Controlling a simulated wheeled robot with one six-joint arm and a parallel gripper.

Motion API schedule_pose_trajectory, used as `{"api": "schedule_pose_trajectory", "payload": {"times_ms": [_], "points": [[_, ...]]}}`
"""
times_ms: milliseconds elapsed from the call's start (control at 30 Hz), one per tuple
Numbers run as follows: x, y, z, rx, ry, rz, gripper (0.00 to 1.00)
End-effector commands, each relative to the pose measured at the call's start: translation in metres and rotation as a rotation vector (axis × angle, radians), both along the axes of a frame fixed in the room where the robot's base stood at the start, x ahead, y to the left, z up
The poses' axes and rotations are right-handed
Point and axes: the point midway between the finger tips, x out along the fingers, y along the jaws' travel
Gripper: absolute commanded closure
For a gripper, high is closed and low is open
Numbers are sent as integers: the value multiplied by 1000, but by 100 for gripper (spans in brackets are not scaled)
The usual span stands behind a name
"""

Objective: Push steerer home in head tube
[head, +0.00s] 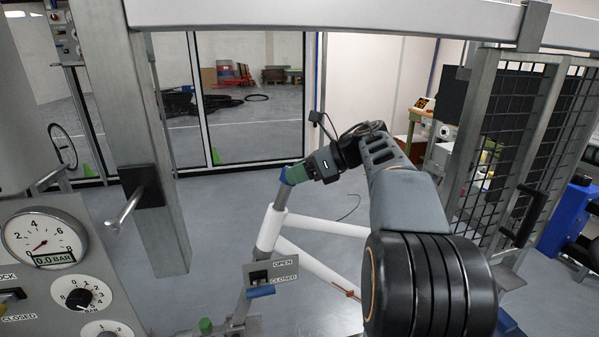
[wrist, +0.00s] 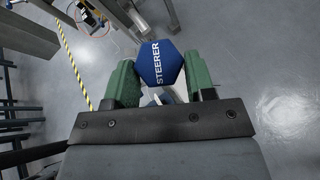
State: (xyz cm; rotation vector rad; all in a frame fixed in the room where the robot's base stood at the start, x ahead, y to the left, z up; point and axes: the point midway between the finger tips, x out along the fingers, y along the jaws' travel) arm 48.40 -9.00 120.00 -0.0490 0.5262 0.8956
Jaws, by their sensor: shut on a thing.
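The steerer's blue cap (wrist: 160,65), lettered STEERER, sits between the two green fingers of my gripper (wrist: 160,85) in the wrist view. In the head view my gripper (head: 291,174) is shut on this blue cap at the top of a grey tube (head: 283,196). The tube slopes down into the pale head tube (head: 271,228) of the white bicycle frame (head: 318,266). The steerer and head tube look roughly in line. How deep the steerer sits inside is hidden.
A clamp lever with a blue handle (head: 261,292) stands below the head tube beside an OPEN/CLOSED plate (head: 284,270). A gauge panel (head: 75,285) reading 0.0 bar is at left, near a steel post (head: 160,225). A mesh guard (head: 505,140) stands at right.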

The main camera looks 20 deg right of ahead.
Motion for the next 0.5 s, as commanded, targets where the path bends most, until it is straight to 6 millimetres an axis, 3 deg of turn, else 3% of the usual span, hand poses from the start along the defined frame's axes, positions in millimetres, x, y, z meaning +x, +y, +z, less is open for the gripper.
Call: {"api": "schedule_pose_trajectory", "payload": {"times_ms": [500], "points": [[1, 5, -13, 0, -1, 0, 70]]}}
